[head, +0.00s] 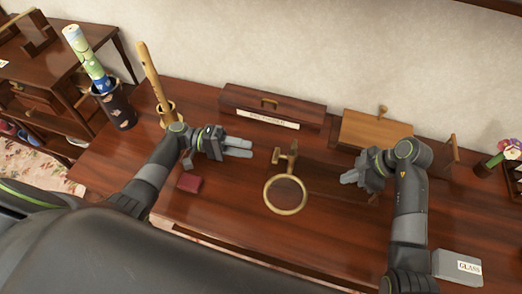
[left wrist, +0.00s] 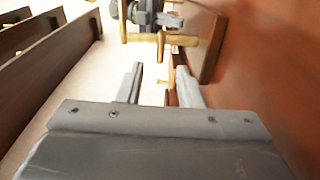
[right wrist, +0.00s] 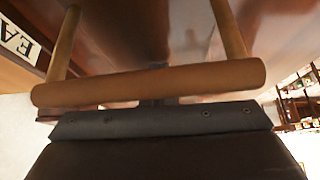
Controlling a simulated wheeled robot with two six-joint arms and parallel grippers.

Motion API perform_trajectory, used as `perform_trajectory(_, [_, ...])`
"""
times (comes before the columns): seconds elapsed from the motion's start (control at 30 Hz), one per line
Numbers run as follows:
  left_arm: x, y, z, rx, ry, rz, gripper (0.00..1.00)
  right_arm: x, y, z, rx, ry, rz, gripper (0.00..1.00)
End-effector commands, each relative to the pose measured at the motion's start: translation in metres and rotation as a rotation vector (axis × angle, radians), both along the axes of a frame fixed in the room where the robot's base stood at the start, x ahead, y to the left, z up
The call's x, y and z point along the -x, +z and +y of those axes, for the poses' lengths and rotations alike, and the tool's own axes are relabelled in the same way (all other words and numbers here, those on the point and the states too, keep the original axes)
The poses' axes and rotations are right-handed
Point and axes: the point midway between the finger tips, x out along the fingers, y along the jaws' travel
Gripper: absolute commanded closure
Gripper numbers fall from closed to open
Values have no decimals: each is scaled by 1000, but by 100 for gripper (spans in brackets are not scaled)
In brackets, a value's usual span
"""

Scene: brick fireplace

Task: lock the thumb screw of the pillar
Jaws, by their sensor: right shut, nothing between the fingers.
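The brass pillar (head: 291,160) stands on the dark wooden table, with a large brass ring (head: 286,211) on its front side. A small brass knob, seemingly the thumb screw (head: 276,155), sticks out from the pillar's left side. My left gripper (head: 252,148) is open and empty, just left of the knob and apart from it. In the left wrist view, its two fingers (left wrist: 160,78) have a gap between them, with blurred brass parts (left wrist: 165,39) beyond. My right gripper (head: 345,180) is shut and empty, right of the pillar. A wooden bar (right wrist: 150,83) hides its fingers in the right wrist view.
A long dark box (head: 271,104) with a label and a lighter wooden box (head: 376,130) stand behind. A small red box (head: 188,183) lies left and a grey GLASS box (head: 457,266) front right. A brown stick (head: 150,70) stands in a holder at the back left.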

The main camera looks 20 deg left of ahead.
Motion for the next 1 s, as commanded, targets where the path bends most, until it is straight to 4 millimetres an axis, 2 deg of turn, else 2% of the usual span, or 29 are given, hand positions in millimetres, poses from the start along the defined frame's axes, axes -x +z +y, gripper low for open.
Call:
perform_trajectory(0.1, [1, -1, 16, -1, 0, -1, 67, 3, -5, -2, 5, -2, 12, 100])
perform_trajectory(0.23, [2, 0, 23, 1, 0, -2, 67, 3, -5, -2, 5, -3, 12, 100])
perform_trajectory(0.73, [2, 2, 24, 1, 0, -2, 67, 3, -3, -2, 5, -3, 11, 100])
perform_trajectory(1.0, [2, 22, 24, 1, 0, -2, 67, 2, 18, -1, 3, -2, 7, 100])
